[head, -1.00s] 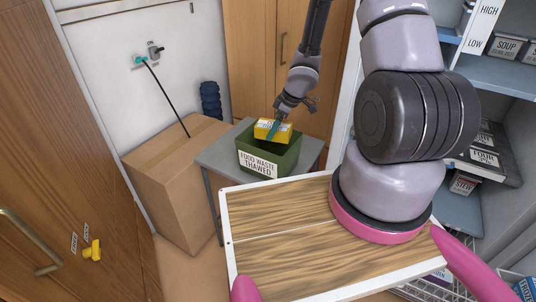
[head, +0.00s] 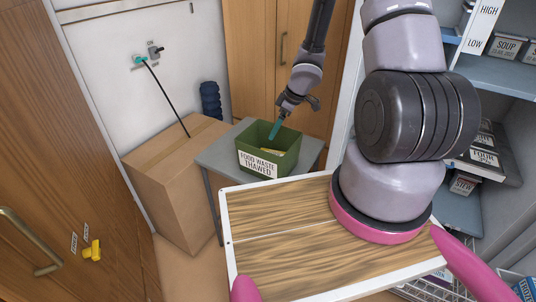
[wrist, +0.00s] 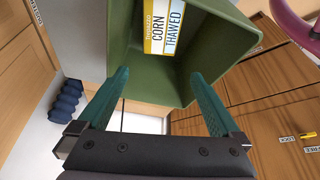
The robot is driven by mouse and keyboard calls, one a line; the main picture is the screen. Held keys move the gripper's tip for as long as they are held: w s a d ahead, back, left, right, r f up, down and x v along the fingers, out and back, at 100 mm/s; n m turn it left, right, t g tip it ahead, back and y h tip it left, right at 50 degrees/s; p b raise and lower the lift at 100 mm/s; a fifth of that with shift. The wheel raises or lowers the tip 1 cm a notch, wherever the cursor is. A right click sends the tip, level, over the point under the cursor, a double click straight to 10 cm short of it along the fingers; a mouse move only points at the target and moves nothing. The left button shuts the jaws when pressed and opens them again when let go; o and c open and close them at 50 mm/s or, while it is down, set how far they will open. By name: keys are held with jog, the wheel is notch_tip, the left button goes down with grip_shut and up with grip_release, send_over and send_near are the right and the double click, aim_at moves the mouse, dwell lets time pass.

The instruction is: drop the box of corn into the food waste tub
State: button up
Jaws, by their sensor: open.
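The food waste tub (head: 284,158) is green with a label reading "FOOD WASTE THAWED". It stands on a small grey table (head: 221,155). The box of corn (wrist: 172,27) lies inside the tub; the wrist view shows its yellow and white face with "CORN" and "THAWED". In the head view only a bit of the box shows above the tub's front rim. My gripper (head: 273,134) is over the tub, its teal fingers (wrist: 158,92) spread apart with nothing between them. The wrist view shows the box beyond the fingertips, apart from them. The tub (wrist: 135,75) also shows there.
A large cardboard box (head: 175,170) stands left of the table. Wooden cabinet doors (head: 262,60) are behind it. Shelves with labelled bins (head: 505,46) stand at the right. A blue ribbed object (head: 210,101) is by the wall.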

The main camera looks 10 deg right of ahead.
jog(key=v, duration=0.8)
jog(key=shift+r, duration=0.35)
jog(key=shift+w+d, duration=0.1)
jog(key=w+d+r+m+t+h, duration=0.2)
jog(key=d+r+m, duration=0.1)
jog(key=r, duration=0.5)
jog(key=w+d+r+m+t+h, duration=0.2)
jog(key=d+r+m+t+h, duration=0.15)
jog(key=r, duration=0.55)
jog(key=s+d+r+m+h, duration=0.1)
jog(key=s+d+r+m, duration=0.25)
jog(key=s+r, duration=0.45)
jog(key=s+a+r+m+y, duration=0.2)
jog(key=s+a+r, duration=0.3)
jog(key=s, duration=0.3)
jog(key=s+a+r+m+y, duration=0.2)
jog(key=s+a+r+m, duration=0.2)
jog(key=s, duration=0.3)
jog(key=shift+s+a+r+g+y, duration=0.35)
jog(key=shift+s+a+r+g, duration=0.1)
jog(key=shift+a+r, duration=0.25)
jog(key=shift+w, duration=0.1)
